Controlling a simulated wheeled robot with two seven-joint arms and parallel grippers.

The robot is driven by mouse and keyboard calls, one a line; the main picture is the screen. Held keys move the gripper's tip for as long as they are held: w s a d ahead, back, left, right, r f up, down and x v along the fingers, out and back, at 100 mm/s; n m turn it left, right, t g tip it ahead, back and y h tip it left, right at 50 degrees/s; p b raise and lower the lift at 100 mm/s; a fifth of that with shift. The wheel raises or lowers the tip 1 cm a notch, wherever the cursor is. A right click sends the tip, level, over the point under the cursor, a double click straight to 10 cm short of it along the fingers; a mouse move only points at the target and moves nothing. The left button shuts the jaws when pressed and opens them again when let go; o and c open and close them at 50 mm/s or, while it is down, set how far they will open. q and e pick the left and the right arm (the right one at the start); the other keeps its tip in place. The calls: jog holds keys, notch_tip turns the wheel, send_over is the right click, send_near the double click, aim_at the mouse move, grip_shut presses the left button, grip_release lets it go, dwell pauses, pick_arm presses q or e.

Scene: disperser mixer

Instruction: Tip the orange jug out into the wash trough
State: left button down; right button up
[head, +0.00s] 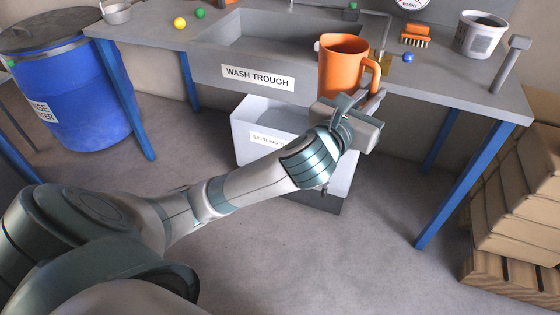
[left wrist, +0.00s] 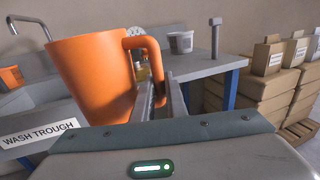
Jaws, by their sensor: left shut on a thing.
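The orange jug (head: 342,66) is upright in my left gripper (head: 370,100), in front of the trough's right front edge. In the left wrist view the jug (left wrist: 92,75) fills the left half, and its handle (left wrist: 154,62) is at the jaws (left wrist: 163,95). The left gripper is shut on the jug's handle. The wash trough (head: 262,45) is a grey sunken basin in the bench, with a white label on its front; its right end is partly hidden by the jug. The jug's contents cannot be seen. My right gripper is in neither view.
A bent tap (head: 388,30) stands behind the trough. An orange brush (head: 416,34), a blue ball (head: 408,57) and a grey-white bucket (head: 480,35) are on the bench to the right. A white settling tank (head: 248,118) stands below. A blue barrel (head: 70,95) is at left, stacked boxes (head: 520,190) at right.

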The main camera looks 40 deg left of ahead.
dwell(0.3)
pick_arm(q)
jog(key=s+f, duration=0.7)
jog(key=f, duration=0.5)
jog(key=shift+f, duration=0.2)
jog(key=shift+w+a, duration=0.1)
jog(key=shift+a, duration=0.05)
